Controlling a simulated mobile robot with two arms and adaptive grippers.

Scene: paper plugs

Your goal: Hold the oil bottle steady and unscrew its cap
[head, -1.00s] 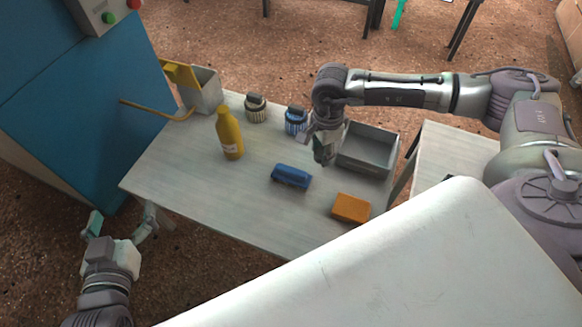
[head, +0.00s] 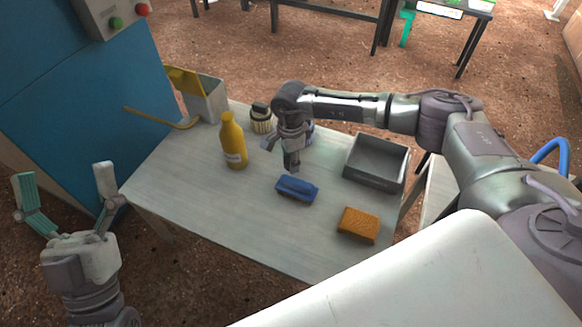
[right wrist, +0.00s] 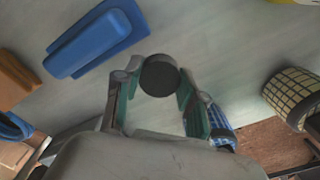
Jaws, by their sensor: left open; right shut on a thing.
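The yellow oil bottle (head: 233,142) stands upright on the table, left of centre in the head view. Its top looks yellow, with no separate cap to be made out. My right gripper (head: 292,168) is above the table, to the right of the bottle and apart from it. In the right wrist view its fingers are shut on a dark round cap-like piece (right wrist: 160,75). My left gripper (head: 66,190) is open and empty, off the table's left edge and away from the bottle.
A blue brush-like block (head: 297,189) and an orange sponge (head: 358,226) lie on the table (head: 215,205). A grey bin (head: 376,180) stands at right. A beige patterned jar (head: 261,121) and a partly hidden blue one (head: 309,133) stand behind. A white box (head: 206,98) is at the back left.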

